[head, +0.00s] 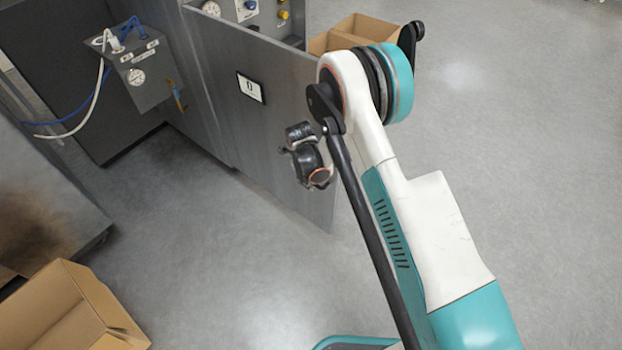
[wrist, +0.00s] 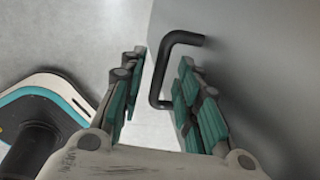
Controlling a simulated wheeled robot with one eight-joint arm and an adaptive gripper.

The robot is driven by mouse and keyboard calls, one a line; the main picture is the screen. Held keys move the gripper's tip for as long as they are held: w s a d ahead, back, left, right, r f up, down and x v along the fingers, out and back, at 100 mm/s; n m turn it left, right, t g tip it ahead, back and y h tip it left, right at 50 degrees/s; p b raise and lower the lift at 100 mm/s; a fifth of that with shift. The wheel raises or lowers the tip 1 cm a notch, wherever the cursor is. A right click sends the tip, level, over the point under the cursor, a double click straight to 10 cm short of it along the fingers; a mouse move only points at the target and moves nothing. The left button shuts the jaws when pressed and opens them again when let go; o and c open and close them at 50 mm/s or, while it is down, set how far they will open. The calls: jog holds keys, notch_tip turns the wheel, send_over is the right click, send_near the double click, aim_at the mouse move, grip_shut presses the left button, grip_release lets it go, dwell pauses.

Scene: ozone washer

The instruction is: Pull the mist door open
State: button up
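The mist door is a flat grey panel (head: 262,125) with a small white label marked 0. In the head view it stands out from the grey cabinet at an angle. In the wrist view its grey face (wrist: 265,60) fills the right side and carries a black bracket-shaped handle (wrist: 158,82). My gripper (wrist: 162,60) is open, its teal-padded fingers apart. The handle's long bar appears between the fingers, nearer the right one, and its lower end runs behind that finger. I cannot tell whether they touch. In the head view I cannot make out my fingers.
A grey box with a gauge and hoses (head: 147,75) hangs in the bay left of the door. An open cardboard box (head: 65,310) lies at lower left; another (head: 355,30) stands behind the door. The floor (head: 230,255) before the door is clear.

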jog(key=shift+d, duration=0.1)
notch_tip(320, 180, up, 12)
jog(key=s+a, duration=0.1)
jog(key=shift+s+a, duration=0.15)
jog(key=shift+s, duration=0.25)
jog(key=shift+f, duration=0.1)
dwell(0.4)
